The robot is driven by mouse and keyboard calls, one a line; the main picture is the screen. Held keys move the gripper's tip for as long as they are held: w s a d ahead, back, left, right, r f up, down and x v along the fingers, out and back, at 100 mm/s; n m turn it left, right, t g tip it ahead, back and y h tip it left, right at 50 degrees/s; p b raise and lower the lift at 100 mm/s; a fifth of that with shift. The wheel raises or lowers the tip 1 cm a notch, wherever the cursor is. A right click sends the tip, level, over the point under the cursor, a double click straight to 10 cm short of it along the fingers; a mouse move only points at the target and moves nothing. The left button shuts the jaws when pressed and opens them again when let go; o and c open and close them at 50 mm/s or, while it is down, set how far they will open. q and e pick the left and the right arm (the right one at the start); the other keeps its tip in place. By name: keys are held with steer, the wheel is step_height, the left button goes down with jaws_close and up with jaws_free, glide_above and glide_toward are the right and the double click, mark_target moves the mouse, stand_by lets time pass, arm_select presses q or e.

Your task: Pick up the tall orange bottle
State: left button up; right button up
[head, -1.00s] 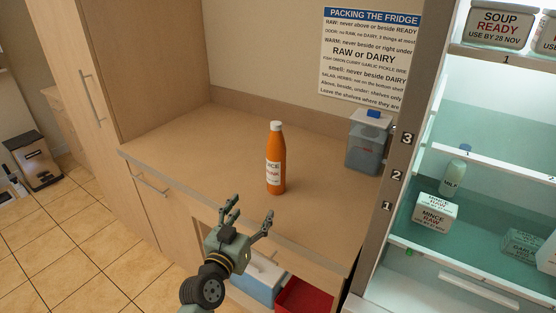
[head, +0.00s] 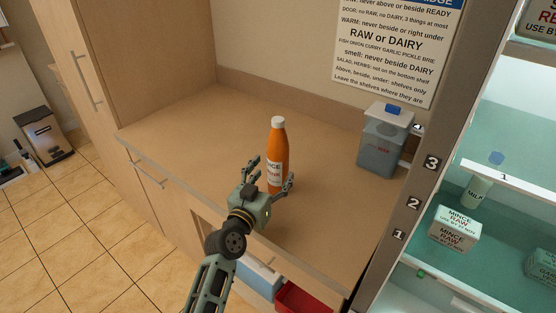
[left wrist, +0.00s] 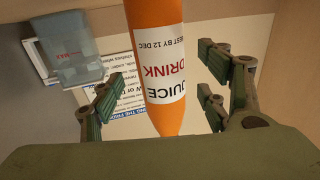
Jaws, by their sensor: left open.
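The tall orange bottle (head: 277,151) stands upright on the wooden counter (head: 210,130). It has a white cap and a white label. My left gripper (head: 270,177) is open, with its fingers on either side of the bottle's lower part in the head view. In the left wrist view the bottle (left wrist: 155,35) shows between the open fingers (left wrist: 158,105), with a gap on each side. Its label reads "JUICE DRINK, BEST BY 12 DEC". My right gripper is not in view.
The open fridge (head: 480,235) is at the right, with a mince box (head: 455,230). A red bin (head: 303,298) is below the counter. The counter left of the bottle is clear.

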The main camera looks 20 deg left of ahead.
mark_target(274, 171)
arm_select(q)
steer(key=w, duration=0.3)
steer(key=shift+d+r+p, duration=0.15)
steer(key=shift+p, duration=0.15)
steer(key=shift+w, duration=0.75)
steer(key=c, duration=0.7)
jaws_close()
steer(key=shift+w, duration=0.1)
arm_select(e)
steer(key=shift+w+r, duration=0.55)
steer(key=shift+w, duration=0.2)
